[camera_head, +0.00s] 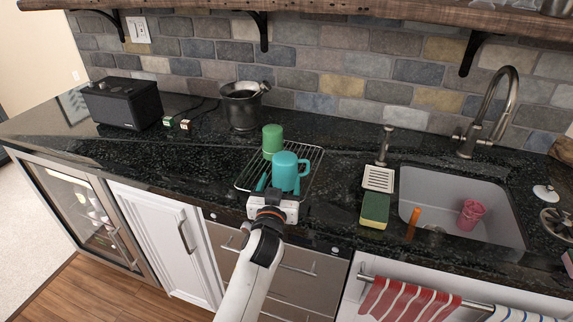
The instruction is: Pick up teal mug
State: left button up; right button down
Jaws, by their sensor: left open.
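The teal mug (285,171) stands on a wire rack on the dark counter, its handle toward the right. My left gripper (275,186) is in front of the mug, with its teal-coloured fingers pointing toward it. The fingers are open, and one lies at the mug's left front. The mug hides part of the other finger, and I cannot tell whether either touches it. My right gripper is not in view.
The wire rack (245,178) also bears a green cylinder (272,137) behind the mug. A mortar (240,108) and a black speaker (122,103) stand to the left. A sponge (375,208), a soap dish (378,179) and the sink (480,190) are to the right.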

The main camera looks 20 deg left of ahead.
aim_at(282, 176)
pick_arm(q)
jog(key=shift+w+a+r, duration=0.1)
jog(key=shift+w+a, duration=0.1)
jog(key=shift+w, duration=1.3)
jog(key=shift+w+a+p, duration=0.15)
jog(key=shift+w+p, duration=0.15)
jog(key=shift+w, duration=1.05)
jog(key=shift+w+a+p, duration=0.1)
jog(key=shift+w+p, duration=0.2)
jog(key=shift+w, duration=1)
jog(key=c, duration=1)
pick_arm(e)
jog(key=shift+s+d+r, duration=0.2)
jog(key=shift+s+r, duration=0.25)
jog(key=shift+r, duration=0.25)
